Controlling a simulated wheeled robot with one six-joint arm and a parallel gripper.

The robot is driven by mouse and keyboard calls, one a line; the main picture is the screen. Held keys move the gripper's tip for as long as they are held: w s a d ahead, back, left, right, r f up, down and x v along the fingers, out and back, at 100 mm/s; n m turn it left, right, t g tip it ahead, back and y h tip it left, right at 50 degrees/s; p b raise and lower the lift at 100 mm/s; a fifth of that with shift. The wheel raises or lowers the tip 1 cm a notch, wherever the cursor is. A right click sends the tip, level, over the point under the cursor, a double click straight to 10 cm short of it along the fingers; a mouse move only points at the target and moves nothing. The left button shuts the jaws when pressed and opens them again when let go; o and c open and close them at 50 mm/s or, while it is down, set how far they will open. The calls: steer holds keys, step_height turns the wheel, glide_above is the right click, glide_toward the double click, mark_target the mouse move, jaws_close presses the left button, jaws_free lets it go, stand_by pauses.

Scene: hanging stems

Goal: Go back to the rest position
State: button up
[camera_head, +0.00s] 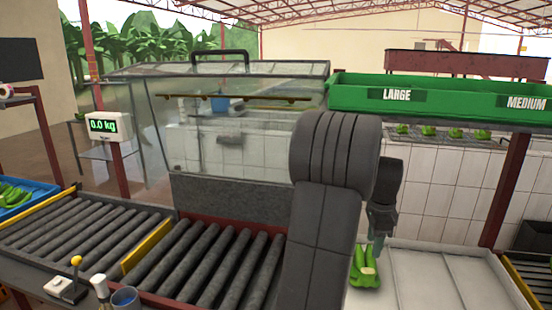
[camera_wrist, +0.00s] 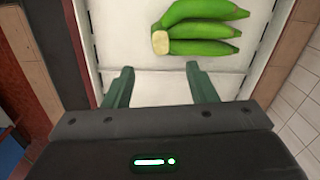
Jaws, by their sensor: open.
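My gripper (camera_head: 375,246) is at the right of centre in the head view, pointing down above a white tray surface (camera_head: 410,285). In the wrist view, its two green fingers (camera_wrist: 160,88) stand apart with nothing between them. A small bunch of green bananas (camera_wrist: 205,28) lies on the white surface just beyond the fingertips, with its pale cut crown toward the left. The same bunch shows in the head view (camera_head: 365,275), below the gripper and partly hidden by my arm. I cannot tell the exact gap between fingertips and bunch.
A roller conveyor (camera_head: 215,265) runs at the left, below a clear-sided hood (camera_head: 235,135). A scale display (camera_head: 103,125) reads 0.0 kg. A green shelf (camera_head: 430,100) labelled LARGE and MEDIUM spans the back right. A lever box (camera_head: 68,288) and blue cup (camera_head: 125,298) are in front.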

mark_target(368, 272)
steer(key=f, duration=0.6)
steer(key=f+p, duration=0.1)
steer(key=f, duration=0.3)
steer(key=shift+w+f, duration=0.1)
steer(key=shift+w, duration=0.15)
steer(key=shift+r, duration=0.2)
step_height(368, 272, up, 14)
steer(key=b, duration=0.2)
step_height(368, 272, down, 14)
steer(key=shift+p, duration=1.05)
step_height(368, 272, up, 5)
steer(key=p, duration=0.3)
steer(key=shift+f+p, duration=0.1)
steer(key=shift+p, duration=0.2)
steer(key=shift+s+b, duration=0.4)
steer(key=shift+b, duration=0.05)
steer(key=s+a+r+n+b, duration=0.1)
steer(key=s+a+b, duration=0.1)
steer(key=s, duration=0.4)
steer(key=s+a+r+n+b, duration=0.1)
steer(key=s+r+b, duration=0.1)
steer(key=s, duration=0.5)
steer(key=shift+s+a+r+n+g, duration=0.2)
steer(key=shift+a+r+n+g, duration=0.1)
steer(key=shift+a+n, duration=0.1)
steer(key=shift+b, duration=0.4)
